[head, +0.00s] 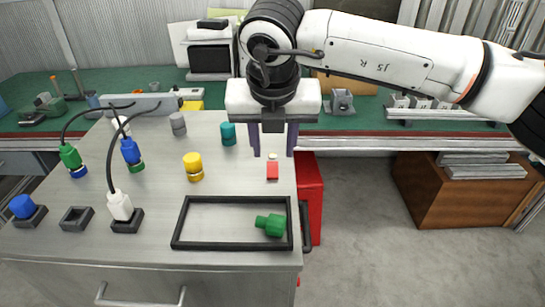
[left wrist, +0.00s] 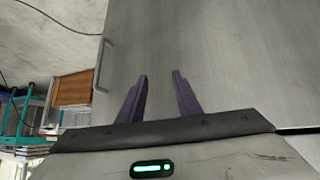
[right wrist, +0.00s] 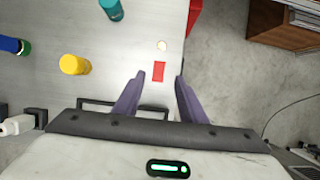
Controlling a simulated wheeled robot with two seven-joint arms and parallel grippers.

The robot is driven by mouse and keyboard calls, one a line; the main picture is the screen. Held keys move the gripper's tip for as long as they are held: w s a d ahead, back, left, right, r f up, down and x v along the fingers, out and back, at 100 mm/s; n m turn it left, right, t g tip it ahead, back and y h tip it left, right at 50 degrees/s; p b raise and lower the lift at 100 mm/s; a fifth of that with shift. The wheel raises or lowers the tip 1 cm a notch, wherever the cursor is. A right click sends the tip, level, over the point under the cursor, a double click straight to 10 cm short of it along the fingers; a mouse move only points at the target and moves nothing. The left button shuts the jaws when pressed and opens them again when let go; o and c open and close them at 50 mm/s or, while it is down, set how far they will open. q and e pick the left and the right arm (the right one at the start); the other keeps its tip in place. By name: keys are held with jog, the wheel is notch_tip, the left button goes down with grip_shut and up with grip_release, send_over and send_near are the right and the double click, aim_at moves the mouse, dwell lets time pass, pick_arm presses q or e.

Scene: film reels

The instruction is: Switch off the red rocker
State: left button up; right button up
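The red rocker (head: 272,171) is a small red block on the right side of the grey metal cabinet top, with a small pale round piece (head: 272,156) just behind it. It also shows in the right wrist view (right wrist: 159,71), just beyond and between the fingertips. My right gripper (head: 272,153) is open and empty, with its fingers pointing down above the cabinet's right edge; no contact with the rocker shows. My left gripper (left wrist: 160,75) is open and empty in the left wrist view, in front of a grey panel with a handle. It is not in the head view.
A black-rimmed tray (head: 180,224) with a green connector (head: 271,225) lies nearest the rocker. Yellow (head: 193,165) and teal (head: 228,134) cylinders stand to its left. Cabled plugs and black sockets (head: 76,219) fill the left side. A red cabinet (head: 310,190) stands at the right.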

aim_at(273, 165)
jog(key=x, duration=0.4)
jog(key=shift+f, duration=0.2)
pick_arm(q)
jog(key=shift+s+a+r, duration=0.1)
jog(key=shift+a+r, duration=0.05)
pick_arm(e)
jog(key=shift+w+f, duration=0.3)
jog(key=shift+f, duration=0.35)
grip_shut()
jog(key=shift+w+r+g+p, duration=0.25)
jog(key=shift+w+g+p, duration=0.05)
jog(key=shift+g+p, duration=0.7)
jog(key=shift+w+g+p, duration=0.2)
jog(key=shift+g+p, duration=0.3)
jog(key=shift+p, duration=0.2)
pick_arm(q)
jog(key=shift+s+a+r+p, duration=0.15)
jog(key=shift+r+p, duration=0.1)
jog(key=shift+r, duration=0.3)
jog(key=shift+w+a+r+p, duration=0.1)
jog(key=shift+r+p, duration=0.1)
jog(key=shift+r, duration=0.35)
jog(key=shift+s+a+r+p, duration=0.15)
jog(key=shift+r+p, duration=0.1)
jog(key=shift+r, duration=0.3)
pick_arm(e)
jog(key=shift+w+f+g, duration=0.1)
jog(key=shift+w+g, duration=0.05)
jog(key=shift+g, duration=0.45)
